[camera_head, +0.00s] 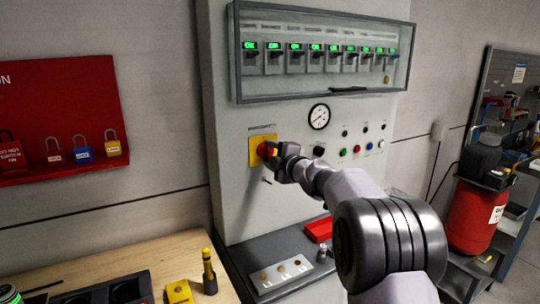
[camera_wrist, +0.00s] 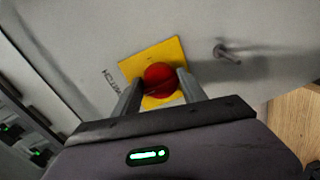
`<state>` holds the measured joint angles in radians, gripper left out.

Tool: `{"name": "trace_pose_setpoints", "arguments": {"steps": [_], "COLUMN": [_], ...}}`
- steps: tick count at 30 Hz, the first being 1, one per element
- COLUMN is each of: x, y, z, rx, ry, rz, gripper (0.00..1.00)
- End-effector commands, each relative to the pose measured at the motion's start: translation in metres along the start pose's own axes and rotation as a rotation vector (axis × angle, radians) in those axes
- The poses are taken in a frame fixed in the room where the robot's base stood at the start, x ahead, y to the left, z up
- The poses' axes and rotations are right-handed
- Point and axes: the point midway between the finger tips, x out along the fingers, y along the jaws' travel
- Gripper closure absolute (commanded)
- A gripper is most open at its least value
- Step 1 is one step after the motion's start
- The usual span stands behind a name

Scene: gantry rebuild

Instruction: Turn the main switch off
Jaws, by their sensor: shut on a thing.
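The main switch is a red rotary knob (camera_head: 264,151) on a yellow square plate (camera_head: 256,158), on the front of the grey control cabinet (camera_head: 228,140). My gripper (camera_head: 277,150) is at the knob in the head view and partly covers its right side. In the wrist view the red knob (camera_wrist: 160,77) sits between the two fingers of my gripper (camera_wrist: 158,88), with the yellow plate (camera_wrist: 178,47) behind it. The fingers are shut on the knob. The knob's exact turn angle is hard to tell.
A windowed breaker box (camera_head: 240,88) with several green-lit breakers is above. A gauge (camera_head: 319,116) and several buttons are to the right. A small peg (camera_head: 267,181) sticks out below the switch. A red lock board (camera_head: 60,110) hangs left, above a wooden bench (camera_head: 120,262).

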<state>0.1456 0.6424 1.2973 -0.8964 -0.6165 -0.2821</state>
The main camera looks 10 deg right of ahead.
Motion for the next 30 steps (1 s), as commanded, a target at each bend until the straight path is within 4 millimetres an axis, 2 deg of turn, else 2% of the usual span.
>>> {"name": "trace_pose_setpoints", "arguments": {"steps": [5, 6, 8, 17, 20, 23, 30], "x": [-0.001, -0.001, 0.000, -0.001, -0.008, -0.029, -0.108], "y": [0.004, 0.004, 0.004, 0.002, 0.002, 0.002, 0.004], "z": [0.000, 0.000, 0.000, 0.000, 0.000, 0.000, 0.001], "rx": [-0.003, -0.003, -0.002, -0.001, -0.002, -0.001, 0.000], "ry": [0.001, 0.001, 0.001, 0.001, 0.001, -0.001, -0.003], "rz": [0.006, 0.006, 0.005, 0.002, 0.002, 0.002, 0.003], "gripper": [0.91, 0.43, 0.31, 0.31, 0.31, 0.31, 0.31]}}
